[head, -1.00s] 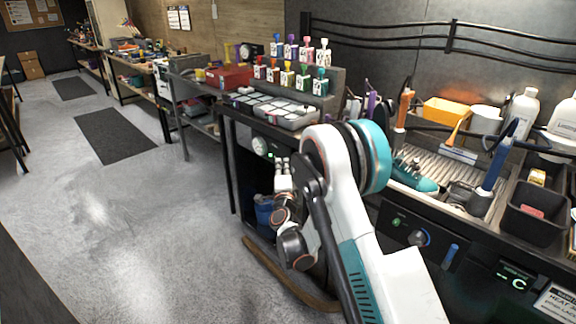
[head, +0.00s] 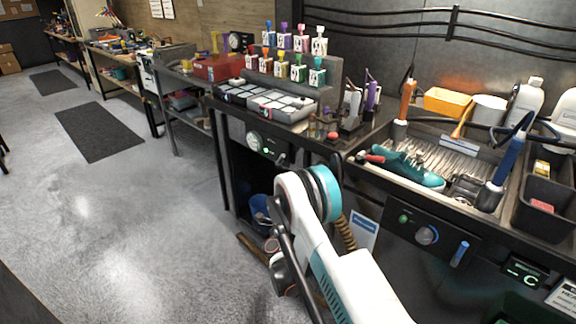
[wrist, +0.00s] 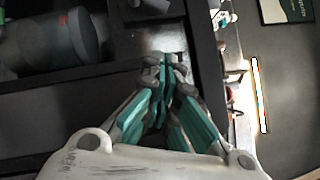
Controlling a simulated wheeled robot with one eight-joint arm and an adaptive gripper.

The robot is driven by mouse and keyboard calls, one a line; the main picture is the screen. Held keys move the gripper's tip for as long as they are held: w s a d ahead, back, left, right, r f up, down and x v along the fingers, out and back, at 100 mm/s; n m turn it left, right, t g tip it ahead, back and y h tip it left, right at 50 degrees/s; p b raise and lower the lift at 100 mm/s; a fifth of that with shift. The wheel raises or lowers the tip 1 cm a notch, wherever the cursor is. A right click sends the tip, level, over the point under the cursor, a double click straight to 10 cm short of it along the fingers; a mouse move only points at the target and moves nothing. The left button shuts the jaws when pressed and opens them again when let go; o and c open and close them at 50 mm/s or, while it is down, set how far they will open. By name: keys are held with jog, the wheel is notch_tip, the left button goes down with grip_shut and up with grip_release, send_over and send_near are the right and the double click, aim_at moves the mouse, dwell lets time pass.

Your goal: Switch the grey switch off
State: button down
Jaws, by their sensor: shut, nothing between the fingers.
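A light grey round knob (head: 254,141) sits on the dark front panel of the middle bench, with a small green light beside it. It may be the grey switch; its setting is too small to read. Another grey knob (head: 427,235), bluish at its edge, is on the sink bench's front panel, with a green button to its left. My gripper (wrist: 168,68) shows in the wrist view with its teal-and-grey fingers together and empty, in front of dark bench surfaces. In the head view my arm hides it, low before the middle bench. No switch is clearly identifiable in the wrist view.
A blue lever (head: 459,254) is on the sink bench's front. A blue bucket (head: 261,208) stands under the middle bench. A dark cylinder (wrist: 48,42) fills the wrist view's upper left.

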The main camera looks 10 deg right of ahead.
aim_at(282, 158)
jog(key=shift+w+r, duration=0.1)
jog(key=x, duration=0.4)
jog(key=a+x, duration=0.1)
jog(key=x, duration=0.3)
jog(key=a+x, duration=0.1)
jog(key=x, duration=0.3)
jog(key=shift+w+a+r, duration=0.15)
jog(key=shift+w+r, duration=0.2)
jog(key=shift+w, duration=0.35)
jog(key=shift+r+n, duration=0.15)
jog(key=shift+n, duration=0.15)
jog(key=shift+a+r+n+g+y+p, duration=0.1)
jog(key=shift+n+g+y+p, duration=0.2)
jog(key=shift+n+g+p, duration=0.1)
